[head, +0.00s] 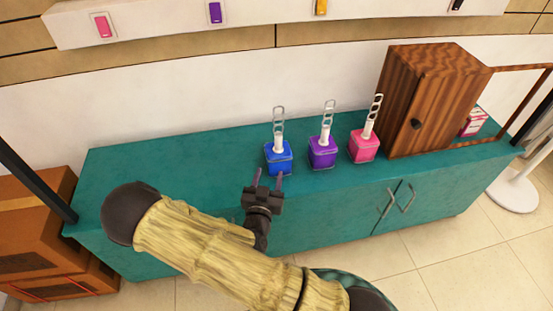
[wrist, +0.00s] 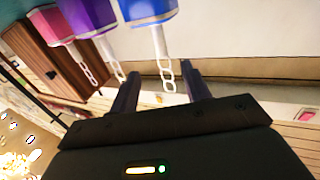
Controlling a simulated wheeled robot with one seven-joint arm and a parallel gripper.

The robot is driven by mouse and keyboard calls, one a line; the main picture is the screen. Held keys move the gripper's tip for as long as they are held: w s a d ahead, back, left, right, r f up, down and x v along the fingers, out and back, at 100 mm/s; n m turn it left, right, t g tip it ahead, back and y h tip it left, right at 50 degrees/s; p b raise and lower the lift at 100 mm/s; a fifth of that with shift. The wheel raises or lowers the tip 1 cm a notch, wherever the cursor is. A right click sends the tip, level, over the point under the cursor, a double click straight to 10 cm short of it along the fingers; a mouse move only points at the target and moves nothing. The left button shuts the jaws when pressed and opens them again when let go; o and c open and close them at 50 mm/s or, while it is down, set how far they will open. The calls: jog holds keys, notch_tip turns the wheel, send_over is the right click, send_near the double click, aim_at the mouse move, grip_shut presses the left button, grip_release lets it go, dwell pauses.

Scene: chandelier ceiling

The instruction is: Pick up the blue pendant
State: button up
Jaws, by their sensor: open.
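The blue pendant (head: 278,157) is a blue cube with a white stem and a chain on top. It stands upright on the teal cabinet (head: 125,180), at the left end of a row of three. My gripper (head: 269,174) is open and empty, just in front of the blue pendant in the head view. In the wrist view, which is upside down, the blue pendant (wrist: 149,9) is at the top, cut off by the edge. Its stem and chain hang between the lines of my two open fingers (wrist: 160,75). I cannot tell whether they touch.
A purple pendant (head: 322,152) and a pink pendant (head: 364,146) stand to its right. A wooden box (head: 440,95) stands beyond them, with a small red and white box (head: 473,122). Coloured switches line the wall panel (head: 155,20). The cabinet's left part is clear behind my arm.

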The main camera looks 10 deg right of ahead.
aim_at(278, 143)
jog(key=x, duration=1.2)
jog(key=shift+d, duration=0.2)
jog(key=shift+r, duration=0.1)
jog(key=x, duration=0.5)
jog(key=shift+w, duration=0.2)
jog(key=shift+c, duration=0.5)
jog(key=shift+r, duration=0.1)
grip_shut()
